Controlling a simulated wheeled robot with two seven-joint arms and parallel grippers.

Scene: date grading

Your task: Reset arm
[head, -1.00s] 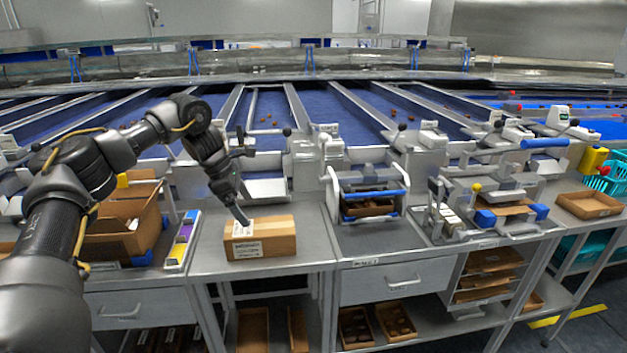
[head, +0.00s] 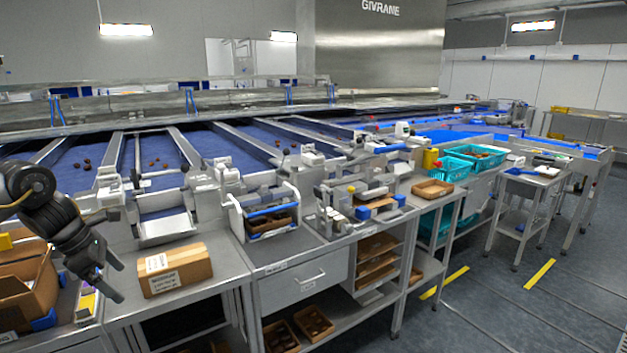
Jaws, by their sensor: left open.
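My left gripper (head: 103,284) is at the left of the head view, with its arm coming in from the left edge. It is open and empty, its fingers pointing down and to the right. It hangs just left of a closed cardboard box (head: 174,270) with a white label, which sits on the grey bench top. The fingers look apart from the box. My right gripper does not show.
An open carton (head: 24,283) stands at the far left, beside a tray with yellow and purple items. A blue-handled rack (head: 267,216) and a press-like fixture stand right of the box. Teal baskets (head: 447,170) lie further right.

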